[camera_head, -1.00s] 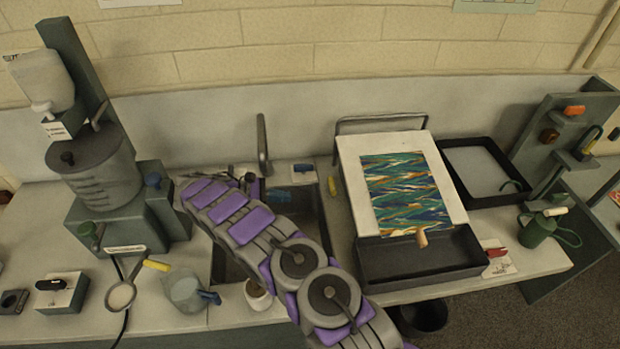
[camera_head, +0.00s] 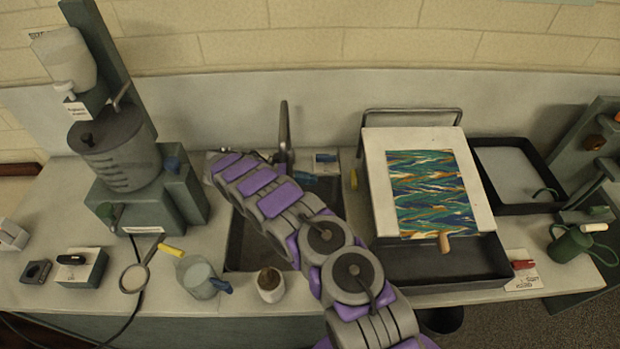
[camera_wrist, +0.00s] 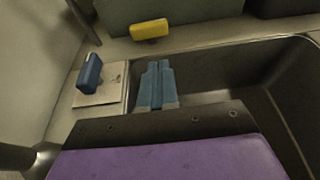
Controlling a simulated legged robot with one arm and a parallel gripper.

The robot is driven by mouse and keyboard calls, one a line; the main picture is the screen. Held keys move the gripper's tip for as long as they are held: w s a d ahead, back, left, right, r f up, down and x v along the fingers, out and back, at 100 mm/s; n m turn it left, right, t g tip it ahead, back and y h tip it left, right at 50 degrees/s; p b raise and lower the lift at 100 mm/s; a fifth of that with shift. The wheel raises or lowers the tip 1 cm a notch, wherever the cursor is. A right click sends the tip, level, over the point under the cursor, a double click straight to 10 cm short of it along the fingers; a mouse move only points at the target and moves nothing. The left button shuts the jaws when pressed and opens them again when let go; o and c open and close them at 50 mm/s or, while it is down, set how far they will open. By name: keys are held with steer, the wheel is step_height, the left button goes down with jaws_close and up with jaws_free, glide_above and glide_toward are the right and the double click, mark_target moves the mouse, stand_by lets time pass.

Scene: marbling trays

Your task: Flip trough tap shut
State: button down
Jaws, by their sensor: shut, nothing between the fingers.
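A blue tap lever (camera_wrist: 90,72) stands on a pale labelled plate (camera_wrist: 100,97) at the trough's edge, left of my gripper in the wrist view. In the head view the lever (camera_head: 326,158) is small, behind the trough (camera_head: 250,240). The trough's dark basin (camera_wrist: 215,88) lies to the right in the wrist view. My gripper (camera_wrist: 157,70) is shut and empty, its light blue fingers together, apart from the lever in the picture. In the head view my arm crosses the trough and hides part of it. I cannot read the plate's label.
A yellow handle (camera_wrist: 150,30) lies beyond my fingertips. A grey spout (camera_head: 285,135) rises behind the trough. Right of the trough stand a dark tray (camera_head: 430,265) and a board with a marbled sheet (camera_head: 430,190). A pot (camera_head: 270,285) and a jug (camera_head: 200,278) stand in front.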

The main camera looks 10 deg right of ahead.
mark_target(352, 184)
steer(key=x, duration=0.3)
steer(key=b+x, duration=0.1)
steer(key=x, duration=0.6)
steer(key=shift+d+r+b, duration=0.15)
steer(key=shift+r+b, duration=0.15)
steer(key=shift+r, duration=0.05)
steer(key=shift+s+d, duration=0.1)
steer(key=shift+d, duration=0.5)
steer(key=shift+a, duration=0.1)
steer(key=shift+a, duration=0.2)
steer(key=shift+s+d+r+n+t, duration=0.1)
steer(key=shift+s+n+t, duration=0.05)
steer(key=shift+n+t, duration=0.2)
